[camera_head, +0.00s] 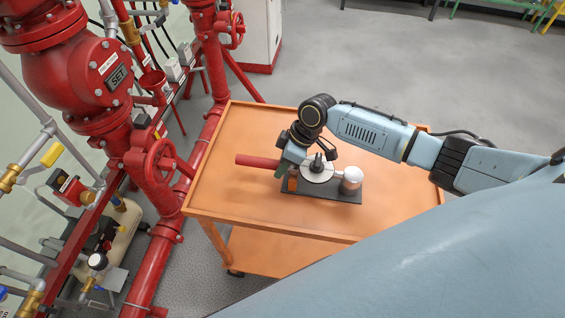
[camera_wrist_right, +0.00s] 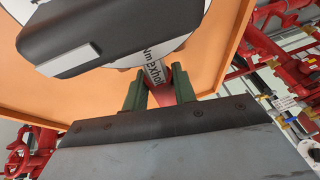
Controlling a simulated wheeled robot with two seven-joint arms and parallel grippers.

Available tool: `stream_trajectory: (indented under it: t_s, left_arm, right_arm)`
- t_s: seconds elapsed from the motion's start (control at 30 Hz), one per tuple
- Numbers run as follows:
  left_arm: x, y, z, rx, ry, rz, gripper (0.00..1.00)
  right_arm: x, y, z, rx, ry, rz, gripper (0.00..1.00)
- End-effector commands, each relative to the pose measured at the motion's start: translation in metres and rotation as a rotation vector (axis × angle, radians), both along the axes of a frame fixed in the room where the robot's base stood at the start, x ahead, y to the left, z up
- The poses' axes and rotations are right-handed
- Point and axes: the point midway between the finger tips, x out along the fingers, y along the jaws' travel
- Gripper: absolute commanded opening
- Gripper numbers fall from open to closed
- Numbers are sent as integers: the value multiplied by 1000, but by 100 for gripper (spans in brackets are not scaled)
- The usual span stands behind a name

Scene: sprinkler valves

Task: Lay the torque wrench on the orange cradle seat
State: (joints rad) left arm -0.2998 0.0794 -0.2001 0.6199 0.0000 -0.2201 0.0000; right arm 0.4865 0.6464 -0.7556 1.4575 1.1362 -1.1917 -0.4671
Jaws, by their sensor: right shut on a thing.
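The torque wrench has a red handle (camera_head: 257,161) that sticks out to the left of my right gripper (camera_head: 288,163) in the head view. In the right wrist view its pale, lettered shaft (camera_wrist_right: 154,68) lies between the green fingers of my right gripper (camera_wrist_right: 158,92), which is shut on it. A dark base plate (camera_head: 322,195) stands on the cart below the gripper. The small orange cradle seat (camera_head: 292,184) is at the plate's left end, just under the gripper and partly hidden. I cannot tell whether the wrench touches the seat. My left gripper is not in view.
The orange cart (camera_head: 240,207) has free room around the plate. A pale disc (camera_head: 318,175) and a white-topped cylinder (camera_head: 351,179) are on the plate, right of the gripper. Red pipes and a valve wheel (camera_head: 152,165) stand left of the cart.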

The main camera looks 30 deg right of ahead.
Motion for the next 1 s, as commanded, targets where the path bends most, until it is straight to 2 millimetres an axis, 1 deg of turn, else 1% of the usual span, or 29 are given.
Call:
stream_trajectory:
  t_s: [0.13,0.17,0.3,0.33,0.57,0.67,0.77,0.87,1.0]
  left_arm:
    - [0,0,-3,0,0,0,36]
    - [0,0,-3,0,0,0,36]
    - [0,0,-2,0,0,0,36]
    - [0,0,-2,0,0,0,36]
    - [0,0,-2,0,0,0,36]
    - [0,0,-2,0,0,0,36]
    - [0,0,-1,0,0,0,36]
    - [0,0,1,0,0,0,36]
    - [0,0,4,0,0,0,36]
  right_arm:
    - [1,0,-3,2,-3,0,0]
    - [1,0,-3,2,-4,-1,31]
    - [1,0,-3,2,-3,0,49]
    - [1,0,-3,1,-2,0,52]
    - [-1,-1,-5,-2,3,0,52]
    - [-1,-2,-2,-2,1,0,52]
    - [-1,-7,9,-1,0,0,52]
    - [-3,-15,27,-3,-3,1,52]
    - [-5,-28,57,-2,-5,0,52]
